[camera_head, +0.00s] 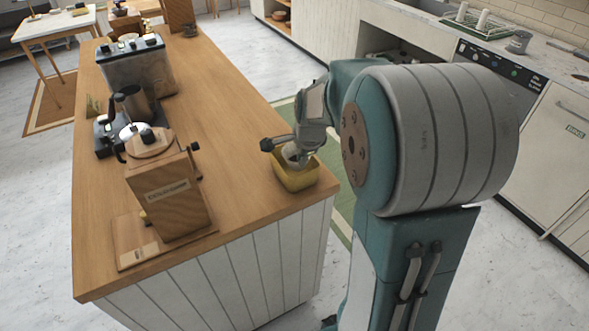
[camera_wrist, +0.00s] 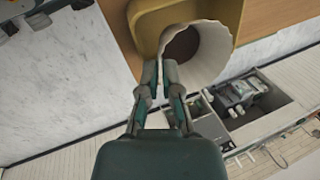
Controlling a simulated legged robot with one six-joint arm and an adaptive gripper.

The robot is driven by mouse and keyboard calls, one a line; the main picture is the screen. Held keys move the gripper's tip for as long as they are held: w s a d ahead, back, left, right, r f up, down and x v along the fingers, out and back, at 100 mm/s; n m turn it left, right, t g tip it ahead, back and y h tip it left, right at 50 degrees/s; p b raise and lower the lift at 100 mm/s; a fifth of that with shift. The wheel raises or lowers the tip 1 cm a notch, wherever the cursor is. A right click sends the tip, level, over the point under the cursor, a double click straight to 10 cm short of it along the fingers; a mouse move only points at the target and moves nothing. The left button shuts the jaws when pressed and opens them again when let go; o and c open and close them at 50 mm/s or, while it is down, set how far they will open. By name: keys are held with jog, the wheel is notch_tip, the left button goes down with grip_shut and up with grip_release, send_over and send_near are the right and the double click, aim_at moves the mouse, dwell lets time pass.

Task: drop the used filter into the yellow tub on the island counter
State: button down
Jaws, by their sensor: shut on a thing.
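The yellow tub (camera_head: 297,177) stands on the island counter (camera_head: 232,118) near its right front corner. It also shows at the top of the wrist view (camera_wrist: 150,22). The used filter (camera_wrist: 208,52) is a white fluted paper cup with brown inside. My gripper (camera_wrist: 160,66) is shut on the filter's rim. In the wrist view the filter overlaps the tub's opening. In the head view my gripper (camera_head: 294,155) is right over the tub, and the filter (camera_head: 292,154) shows as a pale shape there, partly hidden by my gripper.
A wooden grinder (camera_head: 168,190) stands on the counter's front left, with a kettle (camera_head: 133,103) and a metal coffee machine (camera_head: 135,70) behind it. The counter between these and the tub is clear. A kitchen counter with a dishwasher (camera_head: 500,75) runs along the right.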

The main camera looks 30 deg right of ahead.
jog(key=shift+f, duration=0.1)
jog(key=c, duration=0.7)
grip_release()
jog(key=v, duration=1.2)
jog(key=shift+w, duration=0.1)
jog(key=s+a+n, duration=0.4)
jog(key=s+n, duration=0.2)
jog(key=s+a+n+t, duration=0.1)
jog(key=s+a+n, duration=0.3)
jog(key=s+n, duration=0.2)
jog(key=s+a+n+t, duration=0.1)
jog(key=s+a+n, duration=0.4)
jog(key=s+n, duration=0.1)
jog(key=shift+a+f+n, duration=0.1)
jog(key=shift+f+n, duration=0.2)
jog(key=shift+n, duration=0.4)
